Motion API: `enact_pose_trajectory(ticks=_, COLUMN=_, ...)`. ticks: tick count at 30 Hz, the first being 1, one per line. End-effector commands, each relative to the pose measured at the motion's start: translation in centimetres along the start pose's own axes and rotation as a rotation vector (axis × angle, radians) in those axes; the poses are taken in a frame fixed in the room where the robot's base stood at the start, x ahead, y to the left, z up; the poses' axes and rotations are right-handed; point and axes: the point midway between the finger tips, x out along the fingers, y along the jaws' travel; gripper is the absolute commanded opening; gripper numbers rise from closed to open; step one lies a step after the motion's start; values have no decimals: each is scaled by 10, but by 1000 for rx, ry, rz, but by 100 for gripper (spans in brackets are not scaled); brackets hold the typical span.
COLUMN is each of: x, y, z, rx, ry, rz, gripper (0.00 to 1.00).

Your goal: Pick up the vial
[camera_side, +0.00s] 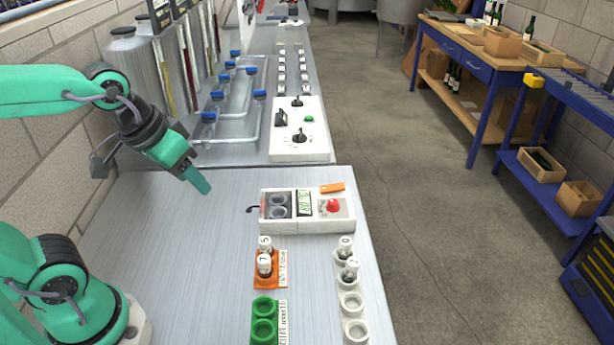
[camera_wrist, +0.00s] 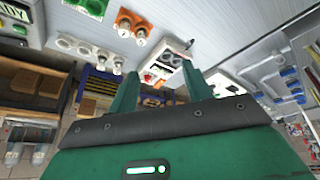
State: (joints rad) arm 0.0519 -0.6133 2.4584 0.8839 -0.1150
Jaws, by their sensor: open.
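Several small white-capped vials stand upright in holders on the metal bench. Two vials, one behind (camera_side: 265,243) and one in front (camera_side: 264,264), are in the orange holder (camera_side: 268,284). Two more vials, one behind (camera_side: 345,244) and one in front (camera_side: 351,267), are in the white holder (camera_side: 340,287), whose front places look empty. The pictures do not show which vial is meant. My gripper (camera_side: 198,181) is above the bench, left of and behind the holders, apart from all vials. In the wrist view my gripper (camera_wrist: 161,82) is open and empty; the orange holder (camera_wrist: 131,19) shows beyond it.
A green holder (camera_side: 264,320) with empty places stands in front of the orange one. A white instrument box (camera_side: 320,225) with a red button stands behind the holders. A control panel (camera_side: 300,140) and blue-handled pipes (camera_side: 235,130) are farther back. The bench left of the holders is clear.

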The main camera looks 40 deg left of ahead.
Motion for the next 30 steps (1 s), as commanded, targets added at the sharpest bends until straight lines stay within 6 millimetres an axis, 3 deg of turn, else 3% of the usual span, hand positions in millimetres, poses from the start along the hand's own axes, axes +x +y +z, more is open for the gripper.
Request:
enact_pose_trajectory(ticks=13, x=63, y=40, z=-16, rx=-156, ry=-203, rz=-11, gripper=50)
enact_pose_trajectory(ticks=24, x=123, y=76, z=-11, rx=-275, ry=-349, rz=-76, gripper=50)
enact_pose_trajectory(ticks=30, x=142, y=87, z=-5, rx=-314, ry=-390, rz=-107, gripper=50)
